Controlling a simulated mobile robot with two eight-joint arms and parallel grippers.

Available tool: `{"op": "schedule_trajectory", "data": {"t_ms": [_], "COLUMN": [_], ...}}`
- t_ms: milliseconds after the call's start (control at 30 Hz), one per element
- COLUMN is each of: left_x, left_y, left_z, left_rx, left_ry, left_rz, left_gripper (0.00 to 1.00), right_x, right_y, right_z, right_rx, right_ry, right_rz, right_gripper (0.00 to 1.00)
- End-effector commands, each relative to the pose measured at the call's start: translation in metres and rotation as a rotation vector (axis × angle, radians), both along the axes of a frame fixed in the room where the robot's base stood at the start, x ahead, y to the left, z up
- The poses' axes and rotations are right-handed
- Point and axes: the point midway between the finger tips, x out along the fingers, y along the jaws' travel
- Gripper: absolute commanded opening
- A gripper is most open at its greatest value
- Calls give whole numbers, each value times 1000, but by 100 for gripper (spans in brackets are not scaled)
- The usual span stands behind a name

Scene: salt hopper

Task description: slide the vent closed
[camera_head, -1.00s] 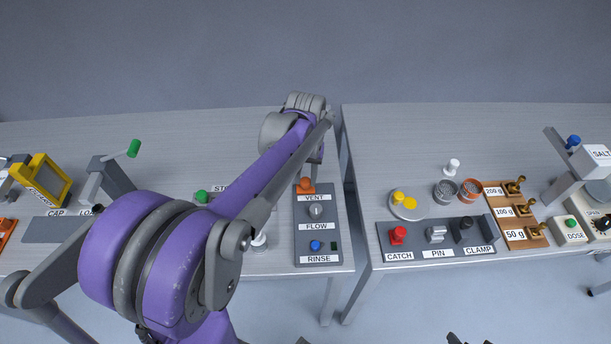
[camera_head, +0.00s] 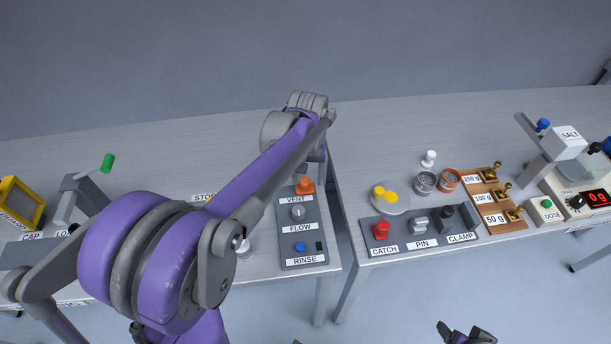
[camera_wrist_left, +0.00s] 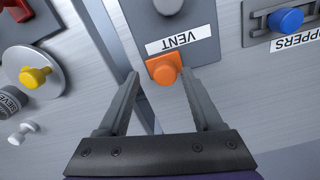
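The orange vent knob (camera_head: 305,186) sits at the far end of the dark panel (camera_head: 291,218) on the left table, above its VENT label. In the left wrist view the vent knob (camera_wrist_left: 163,68) lies between the tips of my left gripper (camera_wrist_left: 160,76). Its two fingers are apart, with gaps on both sides of the knob. In the head view my left forearm and wrist hang over the table, and the fingers are mostly hidden. Part of my right gripper (camera_head: 466,334) shows at the bottom edge, away from the tables; its opening is unclear.
A grey FLOW knob (camera_head: 298,211) and a blue RINSE button (camera_head: 300,246) share the panel. A narrow gap separates the left table from the right table (camera_head: 400,140). A STOPPERS panel with a blue knob (camera_wrist_left: 286,20) lies beside the vent panel.

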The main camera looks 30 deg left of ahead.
Motion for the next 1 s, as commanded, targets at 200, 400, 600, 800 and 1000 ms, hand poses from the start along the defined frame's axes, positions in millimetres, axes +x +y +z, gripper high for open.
{"op": "schedule_trajectory", "data": {"t_ms": [200,400,600,800,1000], "left_x": [-1,-1,-1,0,0], "left_y": [1,1,1,0,0], "left_z": [0,17,58,93,107], "left_rx": [0,1,0,0,0], "left_ry": [1,2,1,1,1], "left_rz": [1,1,1,1,0], "left_gripper": [66,66,66,66,66], "right_x": [0,0,2,3,3], "right_y": [0,0,0,0,0], "right_z": [0,2,6,8,9], "right_rx": [0,0,0,0,0], "right_ry": [0,-1,-3,-5,-5], "right_rz": [0,0,0,0,0], "right_gripper": [71,71,71,71,71]}}
